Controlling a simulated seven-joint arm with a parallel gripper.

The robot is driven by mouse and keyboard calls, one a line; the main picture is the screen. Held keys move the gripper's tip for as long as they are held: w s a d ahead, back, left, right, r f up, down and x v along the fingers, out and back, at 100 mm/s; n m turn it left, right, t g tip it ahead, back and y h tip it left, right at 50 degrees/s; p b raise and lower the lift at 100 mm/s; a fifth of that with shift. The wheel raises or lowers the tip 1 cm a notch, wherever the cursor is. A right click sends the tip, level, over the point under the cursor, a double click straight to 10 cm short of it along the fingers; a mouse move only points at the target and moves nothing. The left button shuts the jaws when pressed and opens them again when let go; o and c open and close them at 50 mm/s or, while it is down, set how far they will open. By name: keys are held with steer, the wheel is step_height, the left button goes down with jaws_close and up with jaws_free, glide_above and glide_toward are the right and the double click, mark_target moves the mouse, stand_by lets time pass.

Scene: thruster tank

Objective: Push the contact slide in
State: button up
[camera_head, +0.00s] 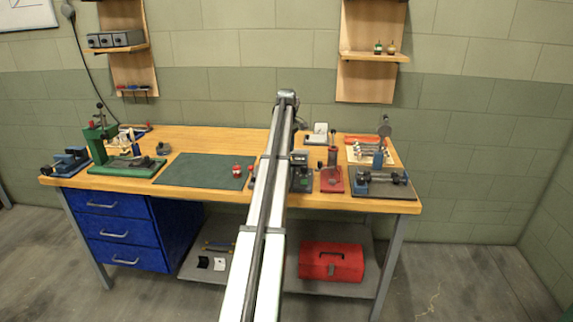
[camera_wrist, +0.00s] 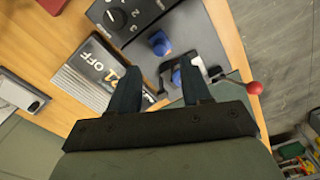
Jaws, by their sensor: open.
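In the wrist view my gripper (camera_wrist: 158,72) is open, its two dark fingers apart with nothing held between them. Ahead of the fingertips is a dark grey unit (camera_wrist: 195,30) with a small blue knob (camera_wrist: 160,43). A second blue piece (camera_wrist: 183,75) in a black-and-white mount shows beside the right fingertip, partly covered by it. I cannot tell for sure which part is the contact slide, or whether the finger touches anything. In the head view a dark unit (camera_head: 301,180) stands just right of my arm, which hides my fingers.
A black dial (camera_wrist: 114,19) and a ribbed plate marked OFF (camera_wrist: 100,65) lie close left. A red ball knob (camera_wrist: 255,88) sticks out at right. In the head view a red fixture (camera_head: 331,181) stands right of the unit; a green mat (camera_head: 200,172) lies left.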

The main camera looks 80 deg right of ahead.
steer(key=shift+f, duration=3.6)
jaws_close()
